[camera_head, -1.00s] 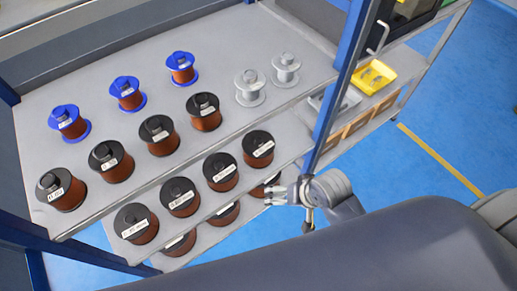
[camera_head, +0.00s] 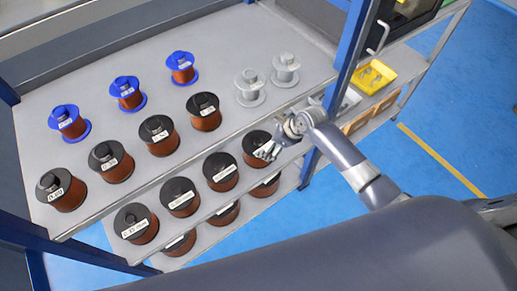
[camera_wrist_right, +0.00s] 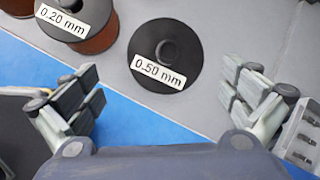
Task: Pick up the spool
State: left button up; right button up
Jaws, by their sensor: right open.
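Several copper spools with black flanges and white labels stand on the shelves. My right gripper (camera_head: 267,152) is open and empty, in front of the rightmost spool (camera_head: 253,139) of the lower row, which it partly hides in the head view. In the right wrist view, a black-topped spool labelled 0.50 mm (camera_wrist_right: 166,55) stands upright ahead of and between the spread fingers (camera_wrist_right: 160,88), apart from both. A spool labelled 0.20 mm (camera_wrist_right: 75,20) is to its left. My left gripper is not in view.
Blue-flanged spools (camera_head: 126,92) and two bare silver spools (camera_head: 250,86) stand farther back on the top shelf (camera_head: 215,70). A blue post (camera_head: 345,80) rises close to my right arm. Yellow bin (camera_head: 374,76) sits right of the post. Blue floor (camera_head: 440,130) is open.

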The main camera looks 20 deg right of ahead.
aim_at(258, 143)
jog(key=shift+w+f, duration=0.35)
jog(key=shift+b+x, duration=0.75)
jog(key=shift+x, duration=2.6)
jog(key=shift+a, duration=0.15)
